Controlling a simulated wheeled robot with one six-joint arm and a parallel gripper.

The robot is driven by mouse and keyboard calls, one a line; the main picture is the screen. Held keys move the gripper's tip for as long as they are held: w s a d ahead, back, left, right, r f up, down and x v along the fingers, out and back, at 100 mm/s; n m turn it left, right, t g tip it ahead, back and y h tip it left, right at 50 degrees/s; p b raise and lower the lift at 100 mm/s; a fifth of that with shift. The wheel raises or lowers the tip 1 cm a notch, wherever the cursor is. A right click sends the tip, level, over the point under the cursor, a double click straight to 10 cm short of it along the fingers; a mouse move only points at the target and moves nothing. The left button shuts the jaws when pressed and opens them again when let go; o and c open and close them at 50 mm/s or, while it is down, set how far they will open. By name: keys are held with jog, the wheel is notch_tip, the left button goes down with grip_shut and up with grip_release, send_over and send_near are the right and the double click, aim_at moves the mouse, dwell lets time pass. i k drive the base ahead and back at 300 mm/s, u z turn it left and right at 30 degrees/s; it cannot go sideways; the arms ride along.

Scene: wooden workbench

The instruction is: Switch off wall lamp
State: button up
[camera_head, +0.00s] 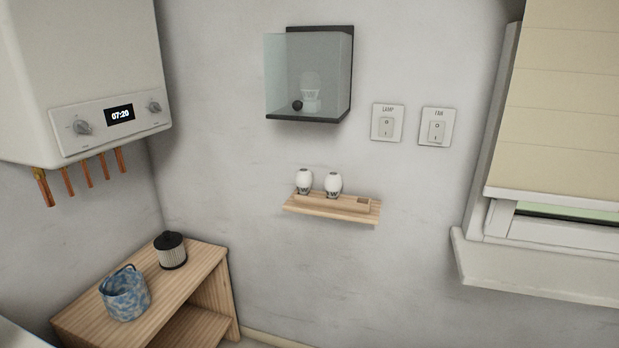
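The wall lamp (311,75) is a dark-backed box with a clear glass cover on the wall, with a round dark knob on its front. A white bulb inside it looks unlit. To its right is a white switch plate (388,122) labelled LAMP, with a rocker in the middle. Which side of the rocker is pressed is too small to tell. A similar switch (438,127) labelled FAN is beside it on the right. My gripper is not in view.
Below the lamp, a small wooden shelf (365,215) holds two white bulbs (333,183). A boiler (90,70) hangs at left above a wooden bench (205,262) with a blue basket (125,294) and a dark-topped canister (171,251). A window (560,229) is at right. The wall before the switches is clear.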

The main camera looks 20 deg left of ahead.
aim_at(386, 124)
jog(key=u, duration=1.3)
jog(key=i, duration=1.65)
jog(key=z, duration=0.85)
